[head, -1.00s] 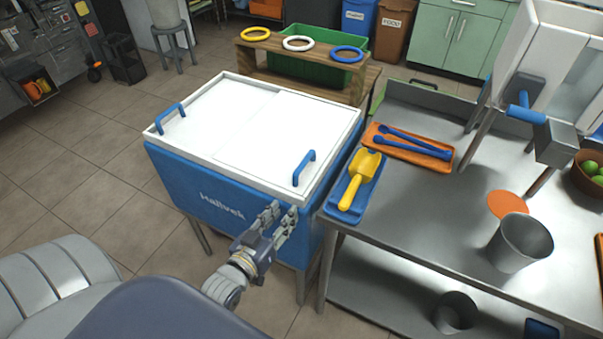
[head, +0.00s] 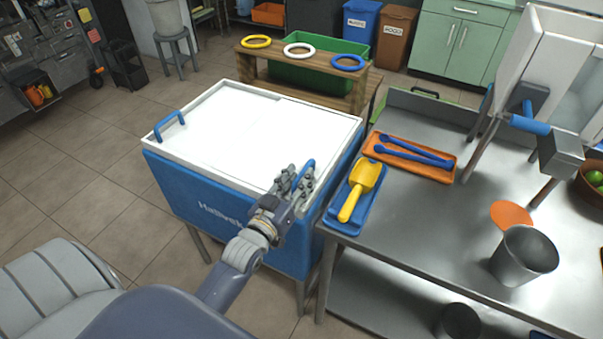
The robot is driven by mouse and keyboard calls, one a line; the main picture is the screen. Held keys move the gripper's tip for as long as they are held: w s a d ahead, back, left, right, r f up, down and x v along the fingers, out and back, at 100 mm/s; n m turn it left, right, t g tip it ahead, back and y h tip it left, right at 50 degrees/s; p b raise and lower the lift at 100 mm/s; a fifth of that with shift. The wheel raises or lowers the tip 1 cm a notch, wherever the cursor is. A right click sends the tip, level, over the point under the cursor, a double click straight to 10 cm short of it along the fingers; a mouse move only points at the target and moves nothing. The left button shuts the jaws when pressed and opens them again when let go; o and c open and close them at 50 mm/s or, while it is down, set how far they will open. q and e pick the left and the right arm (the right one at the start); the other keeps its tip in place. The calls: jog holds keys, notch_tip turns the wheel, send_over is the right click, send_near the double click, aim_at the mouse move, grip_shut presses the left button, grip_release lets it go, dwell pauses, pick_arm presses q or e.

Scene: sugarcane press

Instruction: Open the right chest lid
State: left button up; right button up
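The blue chest (head: 200,195) has a white top with two lids. The right lid (head: 290,130) lies flat and closed, with a blue handle (head: 307,167) near its right front corner. The left lid (head: 205,115) is also closed and has its own blue handle (head: 170,125). My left gripper (head: 296,177) is at the right lid's handle, its fingers apart. The fingers partly hide the handle, and I cannot tell whether they touch it. My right gripper is not in view.
A steel table (head: 420,225) stands close to the chest's right side. It bears a blue tray (head: 340,217) with a yellow scoop (head: 358,188), an orange tray (head: 440,173) and a metal bucket (head: 522,257). A wooden stand (head: 303,80) with rings is behind the chest.

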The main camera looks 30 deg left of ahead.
aim_at(242, 161)
pick_arm(q)
jog(key=shift+w, duration=1)
grip_shut()
jog(key=shift+a, duration=0.15)
jog(key=a, duration=1.8)
jog(key=shift+s+a, duration=0.15)
jog(key=shift+s, duration=0.15)
